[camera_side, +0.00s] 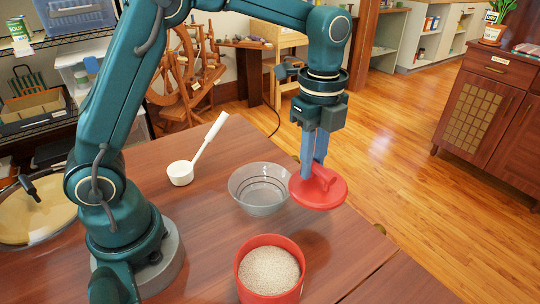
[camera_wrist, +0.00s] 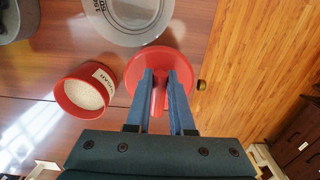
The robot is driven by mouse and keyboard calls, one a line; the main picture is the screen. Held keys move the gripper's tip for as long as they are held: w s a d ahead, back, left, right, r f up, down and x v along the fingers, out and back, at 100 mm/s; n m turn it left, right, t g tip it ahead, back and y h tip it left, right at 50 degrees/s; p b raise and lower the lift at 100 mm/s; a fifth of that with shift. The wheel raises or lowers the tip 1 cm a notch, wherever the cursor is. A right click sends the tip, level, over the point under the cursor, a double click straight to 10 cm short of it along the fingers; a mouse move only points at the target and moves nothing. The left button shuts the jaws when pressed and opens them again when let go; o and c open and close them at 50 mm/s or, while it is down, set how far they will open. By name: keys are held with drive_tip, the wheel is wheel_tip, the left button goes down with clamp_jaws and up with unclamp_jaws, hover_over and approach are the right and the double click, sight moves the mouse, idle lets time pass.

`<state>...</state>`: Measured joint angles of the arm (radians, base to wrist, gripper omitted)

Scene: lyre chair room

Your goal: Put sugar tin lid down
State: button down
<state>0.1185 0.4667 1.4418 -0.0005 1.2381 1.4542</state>
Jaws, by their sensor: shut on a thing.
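The red round lid (camera_side: 318,194) is in my gripper (camera_side: 315,170), which is shut on the lid's raised handle. In the side view the lid is at the table's right edge, beside the glass bowl; its height above the table is hard to tell. The wrist view shows my gripper (camera_wrist: 164,78) with blue fingers on either side of the handle of the lid (camera_wrist: 150,60). The red sugar tin (camera_side: 268,284) stands open on the table, full of pale grains; it also shows in the wrist view (camera_wrist: 72,113) with a "SUGAR" label.
A clear glass bowl (camera_side: 245,203) stands behind the tin, close to the lid; it also shows in the wrist view (camera_wrist: 110,28). A white scoop (camera_side: 182,174) lies farther left. The wooden table (camera_side: 335,255) has bare room right of the tin.

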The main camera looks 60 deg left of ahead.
drive_tip(key=d+f, duration=0.1)
drive_tip(key=d, duration=0.1)
drive_tip(key=d+f, duration=0.2)
drive_tip(key=d, duration=0.1)
drive_tip(key=d+f, duration=0.2)
drive_tip(key=d, duration=0.1)
drive_tip(key=shift+w+d, duration=0.15)
drive_tip(key=shift+w, duration=0.1)
drive_tip(key=shift+f, duration=2)
drive_tip(key=shift+f, duration=0.2)
drive_tip(key=c, duration=0.8)
unclamp_jaws()
drive_tip(key=shift+r, duration=0.1)
